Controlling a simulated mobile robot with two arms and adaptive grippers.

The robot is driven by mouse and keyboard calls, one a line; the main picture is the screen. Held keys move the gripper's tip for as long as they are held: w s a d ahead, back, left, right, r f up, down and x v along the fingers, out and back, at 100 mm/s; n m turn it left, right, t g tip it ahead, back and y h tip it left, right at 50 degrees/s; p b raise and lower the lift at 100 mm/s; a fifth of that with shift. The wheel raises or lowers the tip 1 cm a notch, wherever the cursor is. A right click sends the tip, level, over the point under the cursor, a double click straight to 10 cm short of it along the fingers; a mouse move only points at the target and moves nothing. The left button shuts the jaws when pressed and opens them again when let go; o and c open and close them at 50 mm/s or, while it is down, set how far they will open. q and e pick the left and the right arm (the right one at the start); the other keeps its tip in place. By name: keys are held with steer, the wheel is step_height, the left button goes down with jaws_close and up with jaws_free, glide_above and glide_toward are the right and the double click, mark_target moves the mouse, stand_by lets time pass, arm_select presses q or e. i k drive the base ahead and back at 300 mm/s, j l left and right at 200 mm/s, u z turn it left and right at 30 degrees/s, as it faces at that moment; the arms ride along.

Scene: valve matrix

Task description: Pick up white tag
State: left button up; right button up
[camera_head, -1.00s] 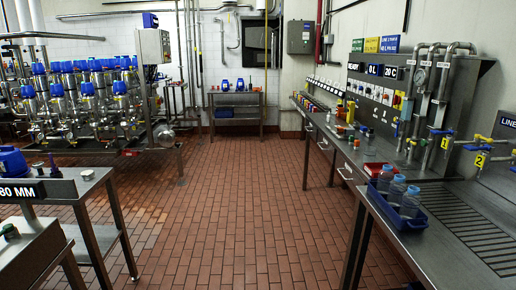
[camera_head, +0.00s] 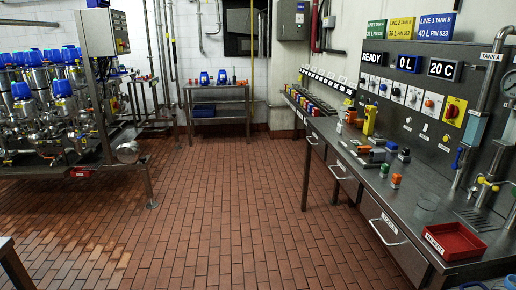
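Neither of my grippers is in view. I cannot single out a white tag with certainty. A row of small white plates (camera_head: 328,88) runs along the panel at the far end of the right-hand bench. Below it is a row of small coloured pieces (camera_head: 308,103), too small to tell apart. White label plates (camera_head: 397,93) also sit on the nearer control panel.
A steel bench (camera_head: 400,200) with drawers runs along the right. A red tray (camera_head: 454,241), a yellow tool (camera_head: 370,120) and small coloured blocks stand on it. A valve rig (camera_head: 60,100) stands left and a small table (camera_head: 218,92) at the back. The tiled floor (camera_head: 225,210) between is clear.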

mark_target(340, 127)
steer(key=i, duration=0.75)
steer(key=i+z, duration=0.15)
steer(key=i, duration=0.55)
steer(key=i+j, duration=0.2)
steer(key=i, duration=0.55)
